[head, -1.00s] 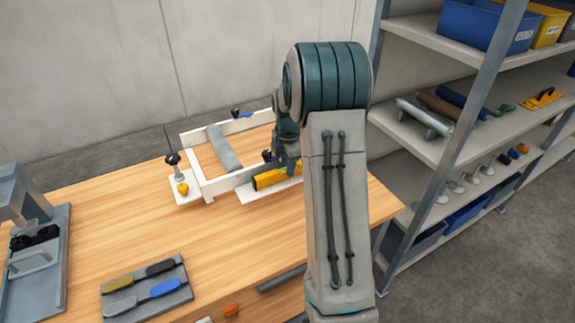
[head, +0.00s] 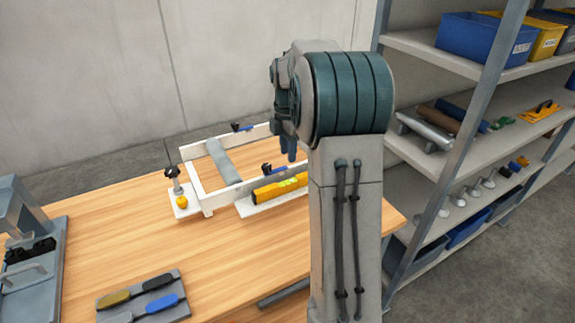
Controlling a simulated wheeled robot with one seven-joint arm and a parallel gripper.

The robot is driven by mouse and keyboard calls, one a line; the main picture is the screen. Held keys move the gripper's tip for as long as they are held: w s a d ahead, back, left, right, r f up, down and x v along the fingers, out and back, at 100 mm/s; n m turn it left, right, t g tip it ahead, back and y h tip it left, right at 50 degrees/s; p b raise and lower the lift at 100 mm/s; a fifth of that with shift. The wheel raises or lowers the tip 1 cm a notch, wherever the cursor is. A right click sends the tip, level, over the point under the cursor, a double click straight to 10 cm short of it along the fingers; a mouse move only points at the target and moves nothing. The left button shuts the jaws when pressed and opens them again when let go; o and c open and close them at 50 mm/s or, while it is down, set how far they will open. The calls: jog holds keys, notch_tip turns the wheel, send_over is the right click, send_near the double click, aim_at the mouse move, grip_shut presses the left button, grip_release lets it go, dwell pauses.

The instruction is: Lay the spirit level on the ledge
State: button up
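The spirit level (head: 277,190), a yellow bar with a greenish vial, lies on the white ledge (head: 258,208) at the front of a white frame. Its right end is hidden behind my arm. My gripper (head: 288,157) is above and behind the level, apart from it, partly hidden by my wrist. Nothing shows in it, but its finger opening cannot be made out.
The white frame (head: 198,190) with clamps and a grey bar (head: 223,160) stands on the wooden table (head: 130,235). A black-knobbed post (head: 174,183) is at its left. A tool tray (head: 145,295) lies in front. Shelving (head: 455,165) stands right.

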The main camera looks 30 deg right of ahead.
jog(key=s+a+r+m+t, duration=0.1)
jog(key=s+a+r+m, duration=0.2)
jog(key=s+a+m, duration=0.25)
jog(key=s+a+r+m+t, duration=0.1)
jog(key=s+a+r+m, duration=0.3)
jog(key=s, duration=0.3)
jog(key=s+a+f+m, duration=0.2)
jog(key=s+a+m, duration=0.1)
jog(key=s, duration=0.3)
jog(key=s+a+f+m+t, duration=0.1)
jog(key=s+a+f+m, duration=0.2)
jog(key=s+m, duration=0.3)
jog(key=shift+s+a+f, duration=0.2)
jog(key=shift+s+a, duration=0.05)
jog(key=shift+s, duration=0.45)
dwell(0.6)
